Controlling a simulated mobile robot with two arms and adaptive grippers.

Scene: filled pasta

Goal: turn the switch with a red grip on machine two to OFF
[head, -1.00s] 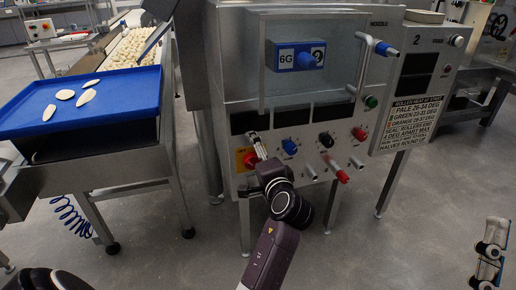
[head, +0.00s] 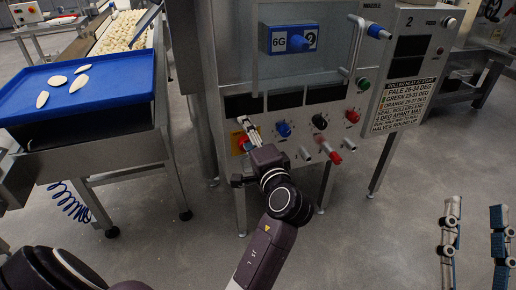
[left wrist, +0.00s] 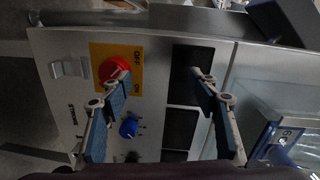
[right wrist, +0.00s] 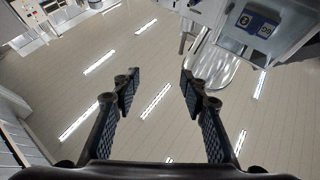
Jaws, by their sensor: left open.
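Machine two (head: 262,182) is the steel cabinet ahead, with a "2" on its right panel. The red-gripped switch (left wrist: 107,70) sits on a yellow plate (left wrist: 134,70) lettered OFF and ON. In the head view the switch (head: 242,143) is partly covered by my left gripper (head: 250,128). My left gripper (left wrist: 160,78) is open in its wrist view; one fingertip overlaps the red grip, the other is over the dark panel. Contact and the setting cannot be told. My right gripper (head: 473,210) is open and empty, low at the right, away from the machine.
A blue knob (head: 283,128), a black knob (head: 319,121), a red knob (head: 352,116) and a red-tipped lever (head: 335,157) share the panel. A vertical bar handle (head: 356,45) sticks out above. A blue tray (head: 110,83) with pasta stands left. Floor at right is clear.

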